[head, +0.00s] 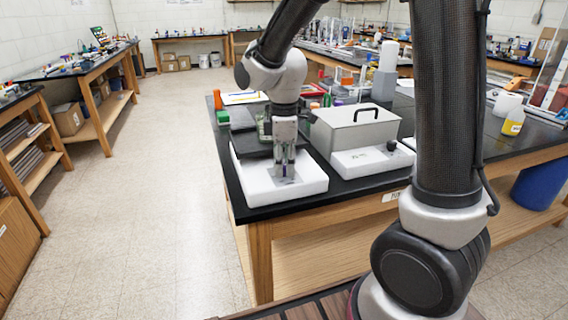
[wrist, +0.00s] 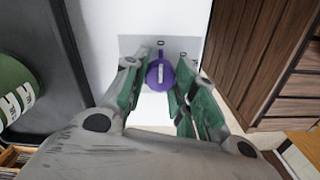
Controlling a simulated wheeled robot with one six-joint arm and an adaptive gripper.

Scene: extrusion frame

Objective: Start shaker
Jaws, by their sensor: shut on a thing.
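The shaker (head: 308,187) is a white box at the front left corner of the black bench, with a black platform (head: 250,147) on top. In the wrist view, a grey control panel (wrist: 130,44) on the white body carries a round purple knob (wrist: 160,75) with a pale bar across it. My gripper (head: 284,172) points down at the panel. In the wrist view its green-padded fingers (wrist: 161,82) stand on either side of the knob and are shut on it. In the head view the fingers hide the knob.
A green round object with white marks (wrist: 15,92) stands on the platform. A grey lidded bath (head: 352,132) and a second white device with a dark knob (head: 365,160) stand close on the right. The floor left of the bench (head: 165,190) is clear.

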